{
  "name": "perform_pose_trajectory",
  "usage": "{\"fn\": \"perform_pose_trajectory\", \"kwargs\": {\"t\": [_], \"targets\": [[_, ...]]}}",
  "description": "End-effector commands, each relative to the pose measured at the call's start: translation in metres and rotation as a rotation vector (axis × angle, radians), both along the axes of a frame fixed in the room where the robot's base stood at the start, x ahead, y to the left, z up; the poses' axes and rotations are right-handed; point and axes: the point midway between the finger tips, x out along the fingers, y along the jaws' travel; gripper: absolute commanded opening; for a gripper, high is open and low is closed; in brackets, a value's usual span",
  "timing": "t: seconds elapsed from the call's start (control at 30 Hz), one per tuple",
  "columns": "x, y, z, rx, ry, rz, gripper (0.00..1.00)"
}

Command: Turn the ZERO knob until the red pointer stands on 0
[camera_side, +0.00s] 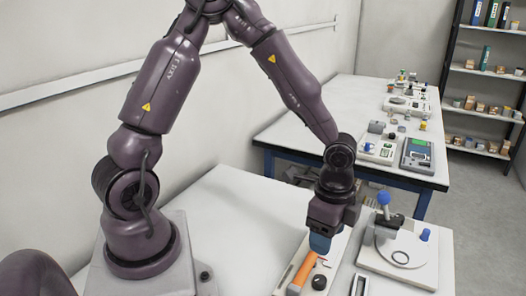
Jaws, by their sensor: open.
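My gripper (320,243) is pointed down over the near table, above a long white tray or base (290,277). Its blue-grey fingers are open, but the gap between them is hard to make out. An orange bar (304,270) lies just below the fingers; I cannot tell whether they touch. A small dark round part (319,282) sits to the right of the bar. To the right stands a white instrument (400,262) with a ring on top and blue knobs (425,235) and (383,198). I cannot tell which part is the ZERO knob, and the red pointer and scale cannot be read.
A small pale framed item (359,285) lies between the white base and the instrument. The near table (235,225) is clear left of the base. A second table (350,95) behind holds several devices. A shelf (485,75) stands at the back right.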

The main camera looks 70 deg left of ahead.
Motion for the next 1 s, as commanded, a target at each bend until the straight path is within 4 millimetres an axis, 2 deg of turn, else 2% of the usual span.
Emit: {"fn": "perform_pose_trajectory", "kwargs": {"t": [0.07, 0.73, 0.9, 1.0], "targets": [[0.001, -0.001, -0.001, -0.001, -0.007, 0.000, 0.57], [0.000, -0.001, -0.134, -0.002, -0.001, 0.005, 0.57], [0.001, 0.001, -0.129, -0.001, -0.006, 0.221, 0.57], [0.003, 0.001, -0.105, -0.002, -0.013, 0.226, 0.57]]}}
